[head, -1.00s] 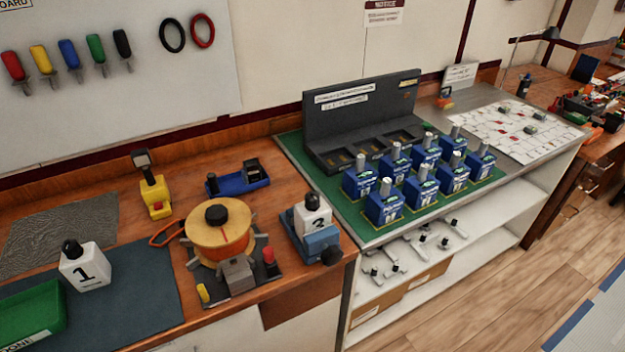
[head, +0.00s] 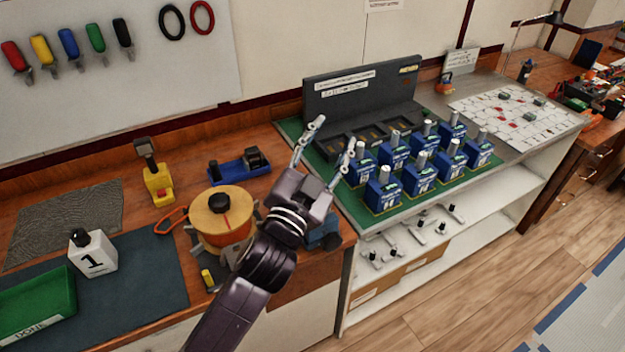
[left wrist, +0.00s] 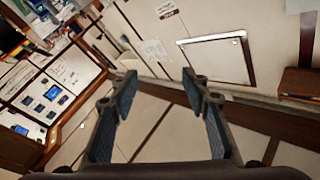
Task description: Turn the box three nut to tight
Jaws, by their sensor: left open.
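My left gripper (head: 333,138) is open and empty, raised over the bench in front of the blue boxes. Its spread fingers also show in the left wrist view (left wrist: 158,85), with nothing between them. A white box marked 1 (head: 95,253) with a black nut-like top (head: 80,238) stands on the dark mat at left. My left arm hides the second white numbered box; only part of its blue vise (head: 328,238) shows. No box marked 3 can be made out now. My right gripper is not in view.
A yellow-topped spool (head: 219,214) stands beside my arm, with a yellow tool (head: 157,183) and blue fixture (head: 238,172) behind. Several blue boxes (head: 387,191) fill the green mat at right. A green tray (head: 38,303) sits at left.

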